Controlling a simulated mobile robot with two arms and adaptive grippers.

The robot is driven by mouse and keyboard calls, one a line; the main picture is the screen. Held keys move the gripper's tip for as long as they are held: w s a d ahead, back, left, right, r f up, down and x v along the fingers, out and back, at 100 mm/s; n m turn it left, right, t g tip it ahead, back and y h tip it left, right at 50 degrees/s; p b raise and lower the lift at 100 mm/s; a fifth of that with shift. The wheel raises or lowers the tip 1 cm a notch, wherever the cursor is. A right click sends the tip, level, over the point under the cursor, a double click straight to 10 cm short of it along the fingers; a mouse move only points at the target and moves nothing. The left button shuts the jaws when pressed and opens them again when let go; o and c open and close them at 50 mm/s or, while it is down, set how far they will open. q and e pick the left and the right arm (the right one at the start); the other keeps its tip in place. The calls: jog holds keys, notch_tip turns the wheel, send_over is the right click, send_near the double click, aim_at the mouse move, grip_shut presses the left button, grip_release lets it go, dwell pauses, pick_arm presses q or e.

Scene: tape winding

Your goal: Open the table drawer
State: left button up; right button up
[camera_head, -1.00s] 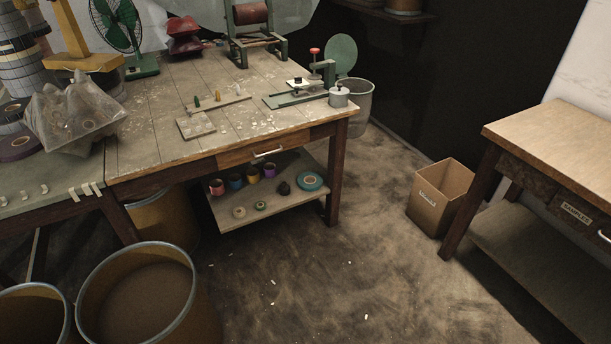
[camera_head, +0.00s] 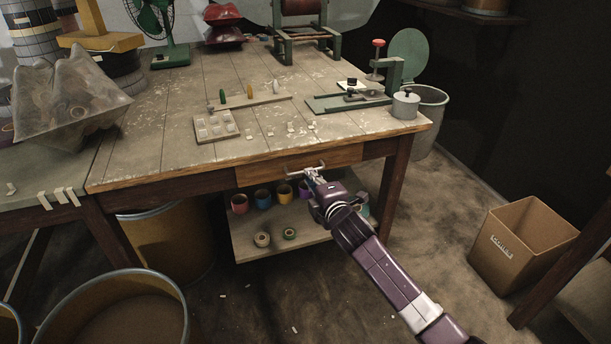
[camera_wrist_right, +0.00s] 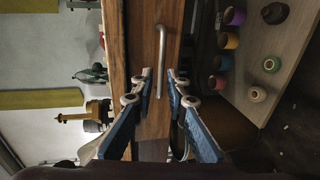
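The wooden table drawer (camera_head: 345,157) sits flush under the front edge of the worktable (camera_head: 180,100) and looks closed. Its pale metal handle (camera_head: 294,170) is partly covered by my right gripper (camera_head: 315,176), which reaches up from the lower right. In the right wrist view the drawer front (camera_wrist_right: 147,45) stands on edge, with the bar handle (camera_wrist_right: 161,45) in the middle. My right gripper (camera_wrist_right: 163,77) is open there, a fingertip on each side of the handle with gaps showing. Whether it touches the handle is unclear. My left gripper is not in view.
The shelf (camera_head: 265,244) below the drawer holds coloured cups and tape rolls. A cardboard box (camera_head: 520,250) stands on the floor at the right, and large drums (camera_head: 120,310) stand at the lower left. A clamp device (camera_head: 350,100) and small parts lie on the tabletop.

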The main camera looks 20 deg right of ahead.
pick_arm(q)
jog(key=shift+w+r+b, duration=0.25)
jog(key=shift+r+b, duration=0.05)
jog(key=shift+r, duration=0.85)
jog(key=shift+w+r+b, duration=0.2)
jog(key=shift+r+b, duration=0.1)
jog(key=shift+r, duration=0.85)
pick_arm(e)
jog(key=shift+x, duration=2.75)
jog(key=shift+f, duration=0.15)
grip_shut()
jog(key=shift+s+d, duration=0.1)
